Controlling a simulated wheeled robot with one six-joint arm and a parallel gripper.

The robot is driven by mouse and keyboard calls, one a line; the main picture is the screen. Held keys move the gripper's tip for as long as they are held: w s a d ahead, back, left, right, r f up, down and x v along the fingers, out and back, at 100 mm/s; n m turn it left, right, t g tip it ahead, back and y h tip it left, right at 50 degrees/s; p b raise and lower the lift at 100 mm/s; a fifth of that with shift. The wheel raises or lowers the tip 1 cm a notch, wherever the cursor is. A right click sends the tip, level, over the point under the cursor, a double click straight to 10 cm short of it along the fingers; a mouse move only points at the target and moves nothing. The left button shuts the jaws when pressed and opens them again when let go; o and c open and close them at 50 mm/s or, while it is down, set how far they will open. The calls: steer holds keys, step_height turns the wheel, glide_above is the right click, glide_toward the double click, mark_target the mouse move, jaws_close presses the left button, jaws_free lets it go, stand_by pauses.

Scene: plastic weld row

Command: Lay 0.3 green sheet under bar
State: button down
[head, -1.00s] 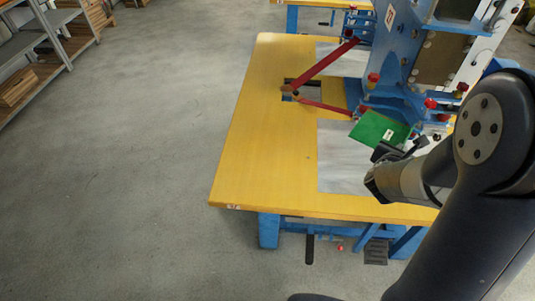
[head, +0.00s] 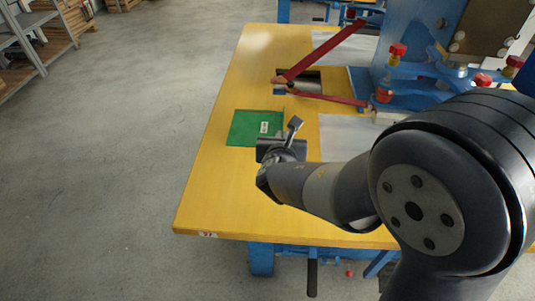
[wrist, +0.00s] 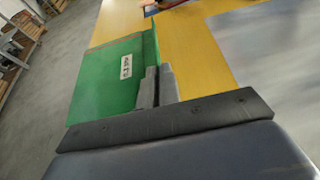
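The green sheet (head: 250,124), with a small white label, is over the left part of the yellow table in the head view. It also shows left of my fingers in the wrist view (wrist: 108,78), where the label seems to read 0.3. My gripper (head: 291,128) is shut on the sheet's right edge; the two grey fingers stand close together in the wrist view (wrist: 157,75). I cannot tell how high the sheet is above the table. The blue press (head: 420,75) stands right of the sheet; I cannot make out its bar for certain, and my arm hides part of the press.
The yellow table (head: 215,185) has bare room left of and in front of the sheet. Two red arms (head: 325,50) reach left from the press over a dark opening (head: 305,82). A grey plate (head: 345,135) lies right of my gripper. Shelves (head: 30,40) stand far left.

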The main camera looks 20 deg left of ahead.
step_height(320, 180, down, 9)
steer(key=shift+r+b, duration=0.1)
steer(key=shift+b, duration=1)
steer(key=shift+f, duration=0.2)
steer(key=c, duration=1.6)
jaws_free()
steer(key=shift+r, duration=0.1)
steer(key=shift+c, duration=0.2)
